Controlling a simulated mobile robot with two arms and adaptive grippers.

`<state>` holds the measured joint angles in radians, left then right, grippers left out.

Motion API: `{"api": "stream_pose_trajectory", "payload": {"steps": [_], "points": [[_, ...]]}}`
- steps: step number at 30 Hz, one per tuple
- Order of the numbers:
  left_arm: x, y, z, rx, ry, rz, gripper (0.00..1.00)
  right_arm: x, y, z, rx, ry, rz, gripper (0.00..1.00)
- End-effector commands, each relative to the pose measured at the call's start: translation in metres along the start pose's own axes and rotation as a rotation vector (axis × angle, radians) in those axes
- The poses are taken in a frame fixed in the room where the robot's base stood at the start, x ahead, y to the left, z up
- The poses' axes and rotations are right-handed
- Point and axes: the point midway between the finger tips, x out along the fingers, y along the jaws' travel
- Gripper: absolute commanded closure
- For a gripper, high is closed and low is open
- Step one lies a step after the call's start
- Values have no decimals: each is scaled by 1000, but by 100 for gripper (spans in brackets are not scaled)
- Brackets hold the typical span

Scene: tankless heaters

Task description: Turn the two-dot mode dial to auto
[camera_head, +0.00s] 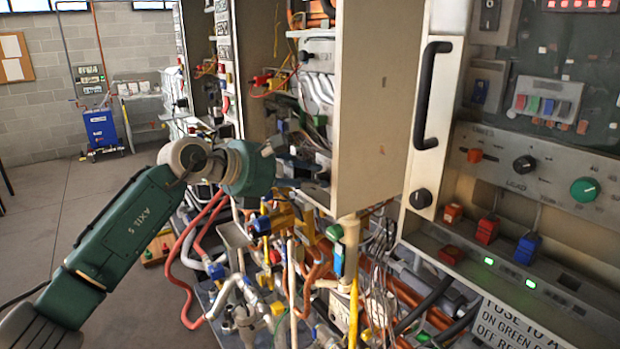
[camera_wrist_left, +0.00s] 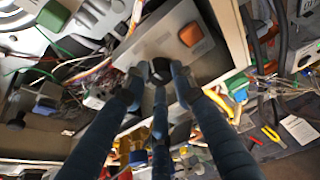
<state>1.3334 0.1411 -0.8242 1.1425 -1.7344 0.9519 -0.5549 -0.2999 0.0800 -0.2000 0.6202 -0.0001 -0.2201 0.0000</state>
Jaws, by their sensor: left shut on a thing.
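In the left wrist view, a small round black dial (camera_wrist_left: 160,68) sits on a grey metal plate (camera_wrist_left: 212,62). The fingers of my left gripper (camera_wrist_left: 158,76) close around this dial and touch it. Its dot markings and its pointer are too small or covered, so I cannot tell its setting. In the head view, my left gripper (camera_head: 298,163) reaches in from the left to the open cabinet's inside. The dial is hidden there behind the gripper and the cabinet parts. My right gripper is not in view.
An orange knob (camera_wrist_left: 191,34) is close to the held dial on the same plate. The tall cabinet side panel (camera_head: 375,100) stands right of my gripper. Wires and pipes (camera_head: 300,260) crowd below. Other knobs, such as a green one (camera_head: 585,190), are at the right. The floor (camera_head: 50,200) at left is clear.

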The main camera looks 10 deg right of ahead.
Motion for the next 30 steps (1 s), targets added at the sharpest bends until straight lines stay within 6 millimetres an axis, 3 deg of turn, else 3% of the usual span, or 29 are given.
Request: {"api": "stream_pose_trajectory", "payload": {"steps": [7, 8, 23, 30], "points": [[2, -2, -7, -2, 14, -6, 100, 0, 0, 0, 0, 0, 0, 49], [2, -2, -7, -2, 14, -7, 69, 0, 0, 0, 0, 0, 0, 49], [-1, -1, -3, 1, 6, -2, 68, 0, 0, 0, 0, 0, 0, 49], [-34, 1, -3, 3, 6, 2, 68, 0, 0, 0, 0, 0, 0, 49]]}}
